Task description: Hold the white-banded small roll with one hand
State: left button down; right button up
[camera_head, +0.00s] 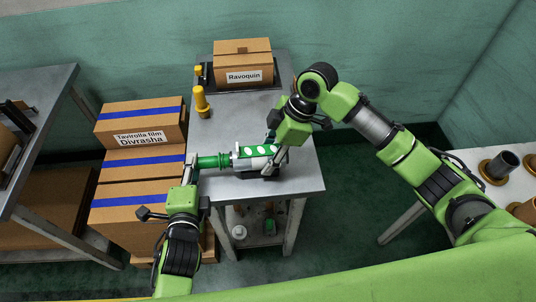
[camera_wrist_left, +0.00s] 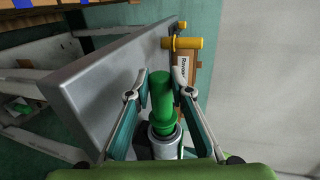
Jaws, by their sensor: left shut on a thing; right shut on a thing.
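A small green roll with white patches (camera_head: 258,150) lies level in a dark holder on the metal table. A plain green cylinder (camera_head: 213,161) is in line with it to the left, with a grey-white collar (camera_head: 236,159) between them. My left gripper (camera_head: 191,166) is shut on the outer end of the green cylinder. In the left wrist view, its fingers (camera_wrist_left: 160,90) stand on both sides of the green cylinder (camera_wrist_left: 161,104). The grey-white collar (camera_wrist_left: 163,141) is below it there. My right gripper (camera_head: 278,152) is shut on the patched roll's right end, which its fingers partly hide.
The metal table (camera_head: 225,119) has free room behind the roll. A yellow peg (camera_head: 201,101) and a Ravoquin box (camera_head: 243,66) stand further back. Stacked cartons (camera_head: 138,156) are close on the left. A side table with dark cylinders (camera_head: 501,165) is at the right.

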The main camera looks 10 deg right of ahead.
aim_at(205, 166)
pick_arm(q)
jog(key=shift+d, duration=1.15)
jog(key=shift+s+d+r, duration=0.1)
jog(key=shift+d, duration=0.35)
pick_arm(e)
jog(key=shift+a+r, duration=0.1)
jog(key=shift+a, duration=0.05)
pick_arm(q)
jog(key=c, duration=1.7)
grip_release()
jog(key=shift+a, duration=0.1)
jog(key=o, duration=0.5)
jog(key=shift+a, duration=0.1)
jog(key=shift+a+r, duration=2.4)
jog(key=shift+a, duration=0.1)
